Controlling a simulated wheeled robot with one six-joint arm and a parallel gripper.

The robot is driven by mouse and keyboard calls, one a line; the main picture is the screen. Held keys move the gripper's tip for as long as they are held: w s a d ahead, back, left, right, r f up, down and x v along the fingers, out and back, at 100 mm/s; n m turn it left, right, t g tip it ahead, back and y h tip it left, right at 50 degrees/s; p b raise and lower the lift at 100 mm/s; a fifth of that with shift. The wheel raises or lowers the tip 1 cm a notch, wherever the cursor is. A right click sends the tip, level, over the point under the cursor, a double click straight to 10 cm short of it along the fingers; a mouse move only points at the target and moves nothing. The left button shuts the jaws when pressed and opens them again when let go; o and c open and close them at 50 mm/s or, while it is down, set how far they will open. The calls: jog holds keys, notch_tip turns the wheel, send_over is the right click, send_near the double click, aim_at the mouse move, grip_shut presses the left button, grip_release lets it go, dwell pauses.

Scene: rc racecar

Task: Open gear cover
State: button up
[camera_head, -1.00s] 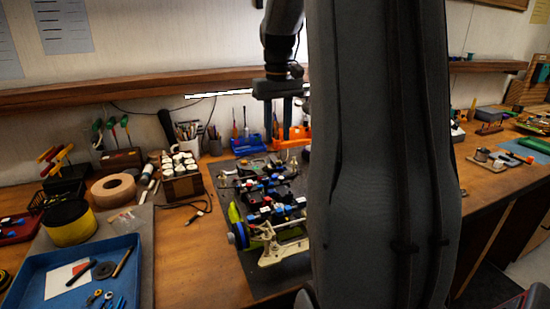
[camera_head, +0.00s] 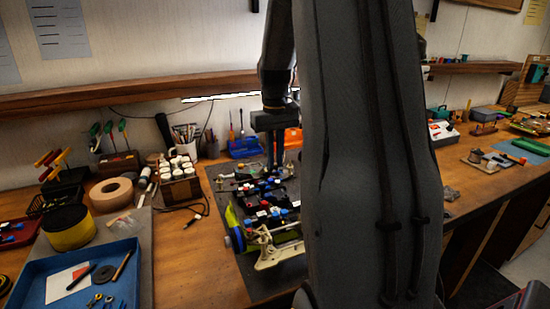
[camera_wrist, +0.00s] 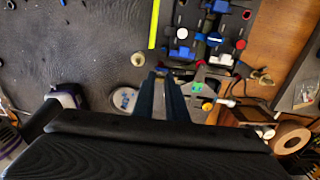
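The RC car (camera_head: 268,215) sits on a dark mat, with black, blue and red parts on top and a pale bumper at its near end. My gripper (camera_head: 275,178) points down over the car's far end. In the wrist view, my gripper's two fingers (camera_wrist: 165,76) are close together with a narrow gap, and I see nothing held between them. Just right of the fingertips is a pale grey part with a green spot (camera_wrist: 207,90) at the car's end. I cannot tell which part is the gear cover. My arm hides the car's right side in the head view.
A blue tray (camera_head: 75,265) with tools lies at the front left. A tape roll (camera_head: 111,192) and a rack of white-capped bottles (camera_head: 180,186) stand left of the mat (camera_head: 262,285). Blue and orange bins stand behind the car. In the wrist view, the mat left of the car is largely bare.

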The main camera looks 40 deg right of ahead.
grip_shut()
jog(key=shift+r, duration=0.1)
jog(key=shift+w+r+g+p, duration=0.35)
jog(key=shift+g+p, duration=0.35)
jog(key=shift+p, duration=0.5)
jog(key=g+p, duration=0.1)
jog(key=w+r+g+y+p, duration=0.1)
jog(key=p, duration=0.1)
jog(key=shift+w+d+r+g, duration=0.15)
jog(key=shift+d+g, duration=0.1)
jog(key=shift+g, duration=0.15)
jog(key=shift+w+d+r+g+y, duration=0.15)
jog(key=shift+w+g, duration=0.15)
jog(key=shift+g, duration=0.25)
jog(key=shift+w+r+g+y, duration=0.15)
jog(key=shift+w+g, duration=0.15)
jog(key=shift+g, duration=0.25)
jog(key=shift+w+d+r+g+y+b, duration=0.1)
jog(key=shift+w+r+g+y+b, duration=0.15)
jog(key=shift+g+b, duration=0.3)
jog(key=shift+w+d+r+g+y+b, duration=0.15)
jog(key=shift+w+g+b, duration=0.15)
jog(key=shift+g+b, duration=0.2)
jog(key=shift+a, duration=0.1)
